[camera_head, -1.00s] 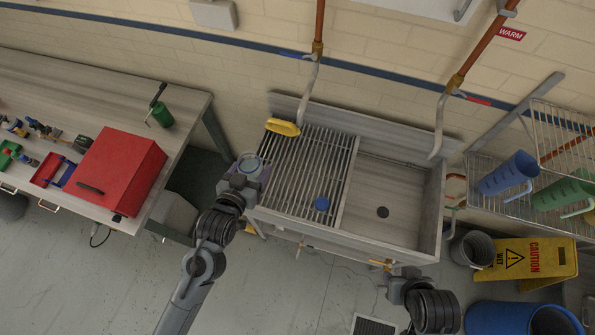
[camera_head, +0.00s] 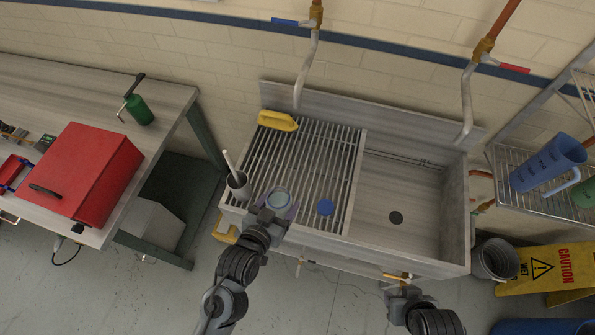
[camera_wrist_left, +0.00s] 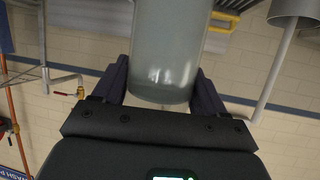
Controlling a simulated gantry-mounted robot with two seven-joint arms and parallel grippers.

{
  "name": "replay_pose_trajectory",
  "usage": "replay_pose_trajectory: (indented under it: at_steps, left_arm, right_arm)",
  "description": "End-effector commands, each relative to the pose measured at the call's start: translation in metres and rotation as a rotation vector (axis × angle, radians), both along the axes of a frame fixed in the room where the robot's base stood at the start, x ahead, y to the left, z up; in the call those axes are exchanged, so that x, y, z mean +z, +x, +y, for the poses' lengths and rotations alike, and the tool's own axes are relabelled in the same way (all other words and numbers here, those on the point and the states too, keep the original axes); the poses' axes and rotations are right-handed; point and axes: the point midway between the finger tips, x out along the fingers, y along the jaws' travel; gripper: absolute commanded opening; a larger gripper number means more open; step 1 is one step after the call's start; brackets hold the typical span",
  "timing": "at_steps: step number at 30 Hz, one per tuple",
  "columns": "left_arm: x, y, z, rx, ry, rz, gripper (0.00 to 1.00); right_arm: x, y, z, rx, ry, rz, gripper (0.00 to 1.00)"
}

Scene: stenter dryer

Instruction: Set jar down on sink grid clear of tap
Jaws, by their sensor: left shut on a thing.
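My left gripper (camera_head: 276,208) is shut on a translucent grey-blue jar (camera_head: 280,198), seen from above. In the left wrist view the jar (camera_wrist_left: 168,50) stands between the two dark fingers. The jar appears over the front left part of the slatted metal sink grid (camera_head: 330,160); the gap beneath it cannot be judged. The tap with the blue handle (camera_head: 305,70) hangs behind the grid's back edge, well away from the jar. Only part of my right arm's end (camera_head: 405,292) shows at the sink's front; its fingers cannot be made out.
A yellow object (camera_head: 278,120) lies at the grid's back left. A grey cup with a white stick (camera_head: 238,186) stands at its left edge. The grid's middle is clear. A second tap (camera_head: 467,100) hangs over the basin.

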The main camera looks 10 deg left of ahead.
Motion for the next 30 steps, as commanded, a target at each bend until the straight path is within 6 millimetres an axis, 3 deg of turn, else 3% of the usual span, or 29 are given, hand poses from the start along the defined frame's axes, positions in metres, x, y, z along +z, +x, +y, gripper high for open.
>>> replay_pose_trajectory:
  at_steps: [1, 8, 21, 30]
  left_arm:
    - [-0.008, 0.000, -0.001, 0.001, -0.001, -0.003, 0.20]
    - [-0.022, 0.013, 0.006, 0.003, 0.003, -0.004, 0.20]
    - [-0.070, 0.085, 0.043, 0.004, 0.001, -0.004, 0.20]
    - [-0.084, 0.104, 0.052, 0.002, -0.001, -0.003, 0.20]
  right_arm:
    - [-0.008, 0.000, 0.000, 0.000, 0.000, 0.000, 0.43]
    - [-0.014, 0.000, 0.000, -0.002, 0.002, -0.001, 0.43]
    - [-0.012, 0.000, 0.002, -0.007, 0.011, -0.001, 0.43]
    - [-0.013, 0.000, 0.003, -0.007, 0.011, -0.001, 0.43]
